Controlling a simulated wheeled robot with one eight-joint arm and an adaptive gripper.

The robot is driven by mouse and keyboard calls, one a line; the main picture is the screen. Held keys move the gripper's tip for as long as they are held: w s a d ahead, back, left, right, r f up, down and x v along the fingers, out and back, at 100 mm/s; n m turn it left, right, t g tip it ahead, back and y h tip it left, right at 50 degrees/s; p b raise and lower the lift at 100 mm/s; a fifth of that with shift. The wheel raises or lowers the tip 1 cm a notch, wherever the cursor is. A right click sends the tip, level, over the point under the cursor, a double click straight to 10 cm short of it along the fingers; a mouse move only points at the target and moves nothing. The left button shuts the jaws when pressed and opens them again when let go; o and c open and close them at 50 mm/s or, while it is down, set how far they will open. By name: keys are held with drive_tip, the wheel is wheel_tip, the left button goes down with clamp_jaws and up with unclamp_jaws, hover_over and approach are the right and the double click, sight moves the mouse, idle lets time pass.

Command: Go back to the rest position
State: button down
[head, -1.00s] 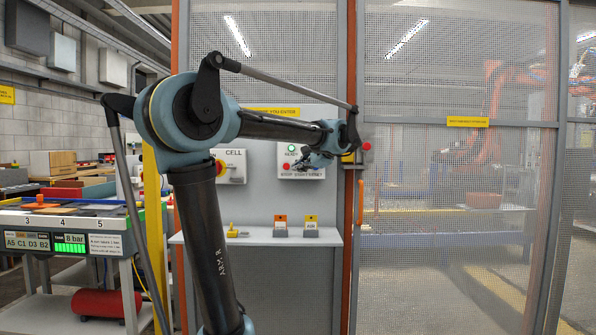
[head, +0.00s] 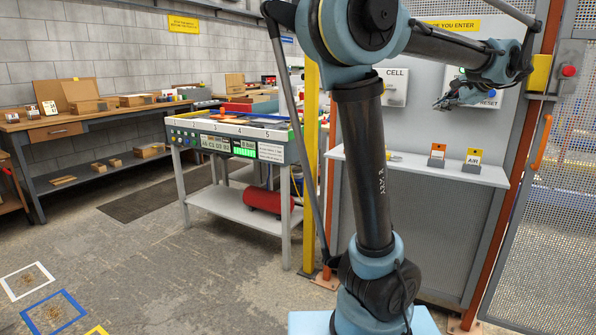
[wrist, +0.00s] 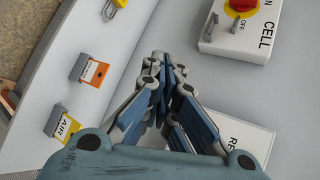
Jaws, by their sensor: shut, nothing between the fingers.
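My gripper (head: 441,104) is raised in front of the grey panel, above the small shelf, at the right of the head view. In the wrist view its fingers (wrist: 160,95) are drawn together with nothing between them. Behind them is the control box marked CELL (wrist: 243,22), with a red knob on yellow; it also shows in the head view (head: 396,90), left of my gripper. A white box marked RESET (head: 490,99) is right beside my gripper and partly hidden by it. My gripper appears apart from both boxes, though the gap is hard to judge.
The shelf (head: 350,160) carries an orange-topped tag (head: 437,152), a yellow-topped AIR tag (head: 472,157) and a yellow padlock (wrist: 118,6). A mesh gate (head: 560,200) stands at the right. A test bench (head: 232,150) and a workbench (head: 60,125) stand left. The floor between is open.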

drive_tip(key=s+a+f+n+g, duration=0.35)
drive_tip(key=a+f, duration=0.55)
drive_tip(key=a, duration=0.3)
drive_tip(key=s+a+f+n+g, duration=0.2)
drive_tip(key=s+a+f+n, duration=0.25)
drive_tip(key=a+f, duration=0.6)
drive_tip(key=s+a+f+n+g+h, duration=0.1)
drive_tip(key=s+a+f+n, duration=0.3)
drive_tip(key=s+f, duration=0.3)
drive_tip(key=s+a+f+n+g+h, duration=0.2)
drive_tip(key=s+a+f+n, duration=0.2)
drive_tip(key=s+f, duration=0.4)
wheel_tip(320, 180, down, 3)
drive_tip(key=shift+a+r+n, duration=0.1)
drive_tip(key=shift+a+n, duration=0.15)
drive_tip(key=shift+n, duration=0.65)
drive_tip(key=shift+g, duration=0.25)
